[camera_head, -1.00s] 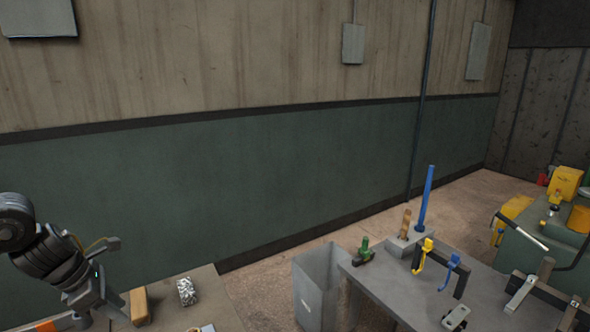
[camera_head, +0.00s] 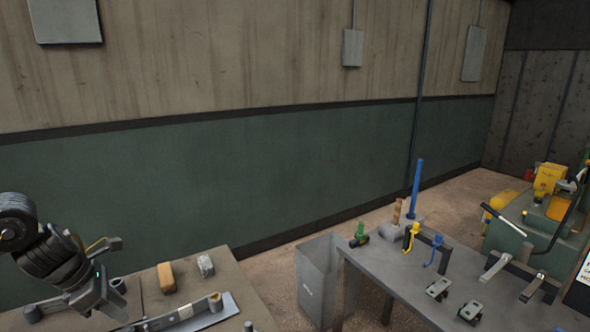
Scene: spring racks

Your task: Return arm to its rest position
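My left arm comes in at the lower left of the head view, dark and bent. Its gripper (camera_head: 117,298) hangs over the left part of a brown workbench (camera_head: 238,272). Its two dark fingers stand apart with a gap between them, and nothing shows in the gap. A tan block (camera_head: 166,277) and a small grey block (camera_head: 206,266) lie on the bench to the right of the gripper, apart from it. My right arm and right gripper are not in view.
A long grey tray (camera_head: 222,312) lies near the bench's front. A grey bin (camera_head: 318,280) stands between the bench and a grey table (camera_head: 385,270). The table holds a blue post (camera_head: 416,188), yellow and blue hooks and small grey fixtures. Yellow machinery (camera_head: 549,178) stands at right.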

